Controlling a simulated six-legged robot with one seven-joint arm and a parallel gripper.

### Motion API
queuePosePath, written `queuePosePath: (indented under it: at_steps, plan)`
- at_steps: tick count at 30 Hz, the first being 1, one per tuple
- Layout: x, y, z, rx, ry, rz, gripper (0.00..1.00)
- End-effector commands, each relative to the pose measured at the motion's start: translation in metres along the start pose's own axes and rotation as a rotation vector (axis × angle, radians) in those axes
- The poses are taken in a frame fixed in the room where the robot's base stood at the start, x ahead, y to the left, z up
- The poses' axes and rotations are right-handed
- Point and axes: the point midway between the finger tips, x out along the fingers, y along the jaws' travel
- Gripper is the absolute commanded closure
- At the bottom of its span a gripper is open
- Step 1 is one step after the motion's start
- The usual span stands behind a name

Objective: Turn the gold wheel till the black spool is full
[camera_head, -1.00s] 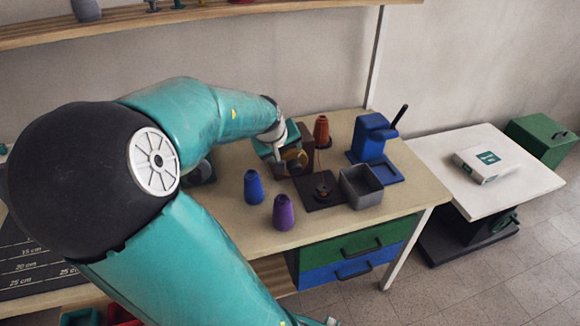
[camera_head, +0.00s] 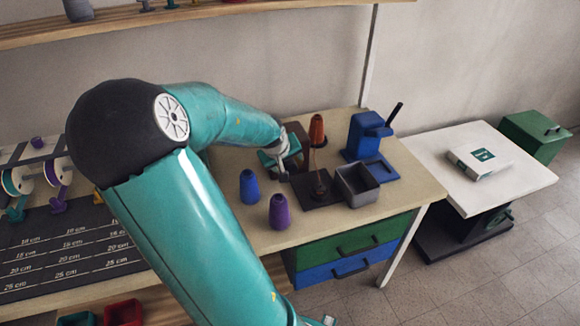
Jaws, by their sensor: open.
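My gripper (camera_head: 279,158) is at the front of a dark brown winder block (camera_head: 296,137) on the workbench. It is open, and its fingers are small and partly hidden here. The gold wheel is hidden behind my gripper. The black spool (camera_head: 320,191) stands on the dark base plate, with some rust-orange thread showing on it. An orange cone of thread (camera_head: 317,130) stands behind it. I cannot tell whether the fingers touch the wheel or how full the spool is.
A grey open box (camera_head: 345,188) and a blue lever press (camera_head: 366,142) stand right of the spool. Blue (camera_head: 249,187) and purple (camera_head: 279,212) cones stand in front of my gripper. A white side table (camera_head: 510,195) is at the right.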

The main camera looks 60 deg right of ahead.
Motion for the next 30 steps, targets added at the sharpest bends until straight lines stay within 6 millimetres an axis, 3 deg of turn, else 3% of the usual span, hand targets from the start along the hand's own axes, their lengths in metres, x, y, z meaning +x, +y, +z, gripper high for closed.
queuePosePath:
  at_steps: [12, 25, 30]
  plan:
    - [0.044, 0.001, 0.000, 0.001, -0.001, 0.002, 0.39]
    - [0.053, 0.000, 0.000, 0.000, 0.000, 0.000, 0.39]
    - [0.052, 0.000, 0.000, 0.000, 0.000, 0.000, 0.70]
